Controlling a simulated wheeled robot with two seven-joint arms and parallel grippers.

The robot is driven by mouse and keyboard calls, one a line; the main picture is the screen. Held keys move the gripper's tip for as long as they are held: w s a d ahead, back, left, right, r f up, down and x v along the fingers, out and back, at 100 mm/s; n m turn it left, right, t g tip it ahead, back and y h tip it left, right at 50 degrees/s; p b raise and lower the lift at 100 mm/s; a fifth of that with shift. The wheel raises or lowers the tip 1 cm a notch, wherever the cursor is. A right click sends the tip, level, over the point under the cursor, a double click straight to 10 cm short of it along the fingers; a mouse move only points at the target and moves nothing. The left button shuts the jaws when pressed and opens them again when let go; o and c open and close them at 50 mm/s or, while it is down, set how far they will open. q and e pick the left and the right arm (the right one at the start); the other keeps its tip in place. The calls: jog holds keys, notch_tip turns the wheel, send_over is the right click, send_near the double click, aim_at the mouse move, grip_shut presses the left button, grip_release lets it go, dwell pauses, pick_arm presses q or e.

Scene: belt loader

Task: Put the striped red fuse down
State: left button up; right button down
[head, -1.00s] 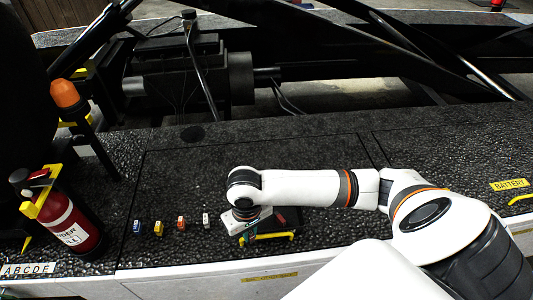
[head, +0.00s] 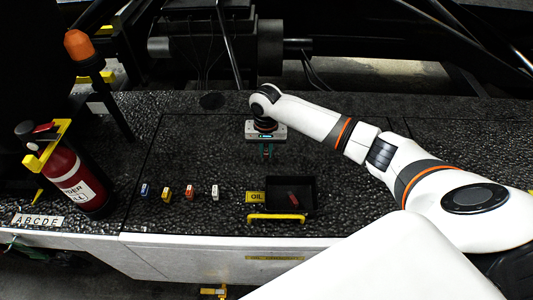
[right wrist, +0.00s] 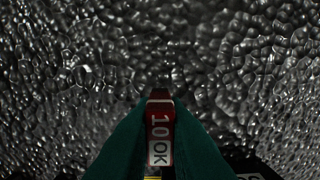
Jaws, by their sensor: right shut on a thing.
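My right gripper (head: 266,155) points down over the black textured deck, beyond the oil tray. In the right wrist view its green fingers (right wrist: 160,140) are shut on a red fuse (right wrist: 160,118). The fuse has a white "10" and a white "OK" label. A dark band shows near its top; I cannot tell whether this is a stripe. In the head view the held fuse is too small to make out. My left gripper is not in view.
A black tray (head: 308,180) with a yellow handle and an "OIL" label (head: 257,197) holds a dark red piece (head: 293,198). A fire extinguisher (head: 75,185) stands at left. Deck around the gripper is clear.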

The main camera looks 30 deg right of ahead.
aim_at(266, 148)
notch_tip(266, 148, down, 2)
jog(key=shift+f, duration=0.1)
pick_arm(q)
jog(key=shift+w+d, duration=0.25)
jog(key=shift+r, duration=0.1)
pick_arm(e)
jog(key=shift+f, duration=0.1)
jog(key=c, duration=1.5)
grip_release()
jog(key=shift+o, duration=0.2)
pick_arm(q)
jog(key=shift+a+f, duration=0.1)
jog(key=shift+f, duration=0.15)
pick_arm(e)
notch_tip(266, 148, up, 12)
jog(key=shift+r, duration=0.1)
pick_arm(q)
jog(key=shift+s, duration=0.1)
